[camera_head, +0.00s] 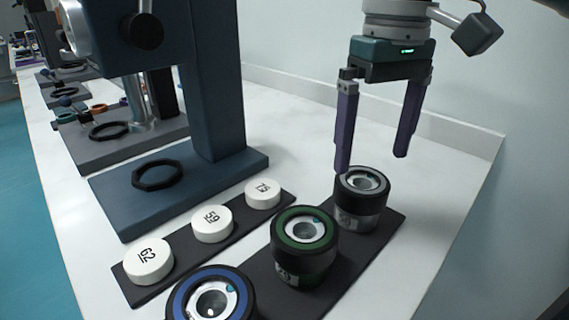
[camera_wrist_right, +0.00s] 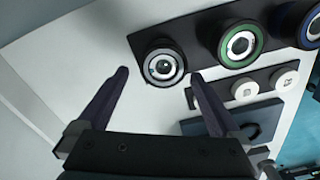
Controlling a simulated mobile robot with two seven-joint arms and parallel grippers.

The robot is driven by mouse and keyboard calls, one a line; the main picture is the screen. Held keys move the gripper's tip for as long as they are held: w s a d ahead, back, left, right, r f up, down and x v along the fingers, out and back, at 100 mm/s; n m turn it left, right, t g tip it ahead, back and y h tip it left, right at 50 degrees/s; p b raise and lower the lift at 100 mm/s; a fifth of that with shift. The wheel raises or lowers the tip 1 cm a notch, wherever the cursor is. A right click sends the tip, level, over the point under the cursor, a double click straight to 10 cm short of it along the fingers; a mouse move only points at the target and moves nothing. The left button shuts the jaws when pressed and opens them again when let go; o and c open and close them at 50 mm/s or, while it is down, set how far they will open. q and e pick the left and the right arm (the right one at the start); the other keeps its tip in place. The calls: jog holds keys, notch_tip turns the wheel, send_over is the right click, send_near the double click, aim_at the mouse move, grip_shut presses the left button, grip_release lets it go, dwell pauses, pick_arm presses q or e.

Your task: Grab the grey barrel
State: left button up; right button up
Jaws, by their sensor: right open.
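The grey barrel (camera_head: 360,200) is a short dark cylinder with a grey ring on top. It stands upright at the far end of a black mat (camera_head: 384,240), beside the green-ringed barrel. My right gripper (camera_head: 372,162) is open and empty, fingers pointing down, above and close to the grey barrel. In the right wrist view the grey barrel (camera_wrist_right: 163,66) shows ahead of the fingertips, roughly between their lines, with no finger seen around it. My left gripper is not in view.
A green-ringed barrel (camera_head: 304,246) and a blue-ringed barrel (camera_head: 211,298) stand nearer on the mat. White numbered caps (camera_head: 212,223) sit on a black strip to the left. A dark blue instrument stand (camera_head: 213,110) rises behind them. The white table is clear to the right.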

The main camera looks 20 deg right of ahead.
aim_at(363, 182)
jog(key=f, duration=0.3)
jog(key=shift+a+f, duration=0.3)
jog(key=shift+a, duration=0.1)
notch_tip(363, 182, down, 5)
jog(key=shift+w+d+f+b, duration=0.1)
jog(key=shift+w+b, duration=0.05)
jog(key=shift+b, duration=0.7)
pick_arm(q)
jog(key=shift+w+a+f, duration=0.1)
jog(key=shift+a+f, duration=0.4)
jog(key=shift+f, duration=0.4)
pick_arm(e)
jog(key=shift+c, duration=0.2)
jog(key=c, duration=1.2)
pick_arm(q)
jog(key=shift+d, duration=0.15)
pick_arm(e)
jog(key=shift+o, duration=0.2)
